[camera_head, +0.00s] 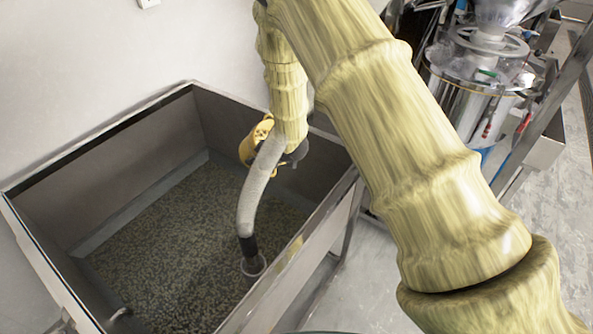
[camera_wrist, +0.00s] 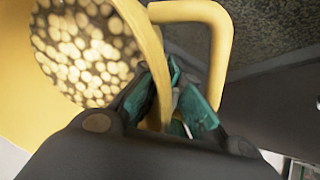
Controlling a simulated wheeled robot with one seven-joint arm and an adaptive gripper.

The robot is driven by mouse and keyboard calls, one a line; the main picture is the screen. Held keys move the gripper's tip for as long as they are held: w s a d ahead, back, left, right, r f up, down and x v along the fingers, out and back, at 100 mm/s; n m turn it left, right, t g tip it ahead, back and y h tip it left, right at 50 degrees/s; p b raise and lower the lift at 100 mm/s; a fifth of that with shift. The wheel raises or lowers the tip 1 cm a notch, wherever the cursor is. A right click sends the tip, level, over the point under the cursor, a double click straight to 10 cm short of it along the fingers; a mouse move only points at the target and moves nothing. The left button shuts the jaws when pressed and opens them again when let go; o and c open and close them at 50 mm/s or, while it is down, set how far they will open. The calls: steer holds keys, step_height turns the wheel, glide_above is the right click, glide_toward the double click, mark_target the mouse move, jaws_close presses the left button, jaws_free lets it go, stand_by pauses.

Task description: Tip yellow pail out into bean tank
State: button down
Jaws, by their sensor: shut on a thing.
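The yellow pail (camera_wrist: 30,100) fills the left of the wrist view, with pale round beans (camera_wrist: 85,50) inside it. My gripper (camera_wrist: 172,105) has its green-padded fingers shut on the pail's rim, beside the yellow handle. In the head view the pail (camera_head: 250,143) shows only in part, tilted behind the grey hose; my arm hides much of my gripper. The pail is over the far right part of the bean tank (camera_head: 150,145), a grey metal bin with a layer of beans on its floor.
A grey hose (camera_head: 255,190) with a black end (camera_head: 249,255) reaches down into the tank. A machine with a metal drum (camera_head: 470,95) and a slanted frame stands at the right. A white wall (camera_head: 70,70) is behind the tank. Grey floor (camera_head: 375,275) shows right of it.

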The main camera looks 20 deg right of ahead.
mark_target(250, 152)
steer(key=shift+w+d, duration=0.1)
steer(key=shift+d, duration=0.05)
steer(key=shift+r+t+b, duration=0.25)
steer(key=shift+t+b, duration=0.15)
steer(key=shift+b, duration=0.2)
steer(key=shift+r+y+b, duration=0.15)
steer(key=shift+y+b, duration=0.15)
steer(key=shift+y, duration=0.1)
steer(key=shift+r+b, duration=0.15)
steer(key=shift+b, duration=0.2)
steer(key=shift+r+t+y+b, duration=0.2)
steer(key=shift+t+y+b, duration=0.1)
steer(key=shift+t, duration=0.1)
steer(key=shift+r+t+b, duration=0.35)
steer(key=shift+t+b, duration=0.05)
steer(key=shift+b, duration=0.5)
steer(key=shift+s+d+r+t+y+b, duration=0.2)
steer(key=shift+r+t+y+b, duration=0.35)
steer(key=shift+b, duration=0.45)
steer(key=shift+s+d+r+t+y+b, duration=0.1)
steer(key=shift+s+r+t+y+b, duration=0.15)
steer(key=shift+r+t+y+b, duration=0.5)
steer(key=shift+s+d+r+m+t+y+b, duration=0.2)
steer(key=shift+s+d+m+t+y+b, duration=0.3)
steer(key=shift+b, duration=0.95)
steer(key=shift+s+d+r+t+y+b, duration=0.7)
steer(key=shift+s+r+t+y+b, duration=0.4)
steer(key=shift+b, duration=1.85)
